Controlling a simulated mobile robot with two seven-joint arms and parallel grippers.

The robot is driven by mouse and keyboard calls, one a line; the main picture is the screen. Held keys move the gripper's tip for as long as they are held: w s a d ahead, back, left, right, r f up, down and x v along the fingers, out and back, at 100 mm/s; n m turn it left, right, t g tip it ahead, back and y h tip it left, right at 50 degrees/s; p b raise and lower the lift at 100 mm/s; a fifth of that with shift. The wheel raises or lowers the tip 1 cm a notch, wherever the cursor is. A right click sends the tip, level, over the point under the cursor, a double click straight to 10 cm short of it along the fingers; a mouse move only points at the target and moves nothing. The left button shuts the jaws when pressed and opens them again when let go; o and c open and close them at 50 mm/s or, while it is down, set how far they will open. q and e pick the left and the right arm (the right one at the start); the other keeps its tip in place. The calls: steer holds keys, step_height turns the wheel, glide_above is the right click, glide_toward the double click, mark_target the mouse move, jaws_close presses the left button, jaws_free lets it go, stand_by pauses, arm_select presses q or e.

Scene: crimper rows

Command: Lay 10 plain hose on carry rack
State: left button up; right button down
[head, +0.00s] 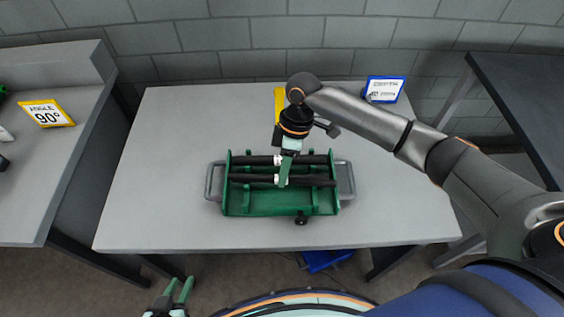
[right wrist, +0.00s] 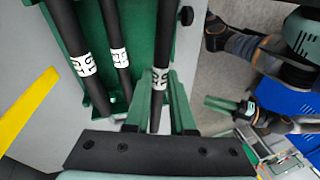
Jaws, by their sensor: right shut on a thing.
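The green carry rack (head: 265,205) with grey end handles stands in the middle of the table. Black hoses with white printed bands lie across it. In the right wrist view two hoses (right wrist: 72,40) (right wrist: 115,35) lie side by side in the rack. My right gripper (head: 284,180) is over the rack, shut on a third hose (right wrist: 162,60) near its white band. This hose runs parallel to the others; whether it touches the rack is unclear. My left gripper (head: 180,291) is empty and open, low in front of the table; it also shows in the right wrist view (right wrist: 222,104).
A yellow strip or plate (head: 279,100) is behind the rack, partly hidden by my right arm. A blue-framed sign (head: 385,89) stands at the back right. A side bench at left holds a yellow "ANGLE 90°" sign (head: 47,113). The table's left side is clear.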

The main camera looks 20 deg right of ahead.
steer(key=shift+s+a+f+n+g, duration=0.15)
steer(key=shift+a+f+n+g, duration=0.15)
steer(key=shift+n, duration=0.3)
arm_select(q)
steer(key=shift+a+r, duration=0.1)
steer(key=shift+r, duration=0.4)
steer(key=shift+f, duration=0.1)
arm_select(e)
steer(key=shift+f, duration=0.1)
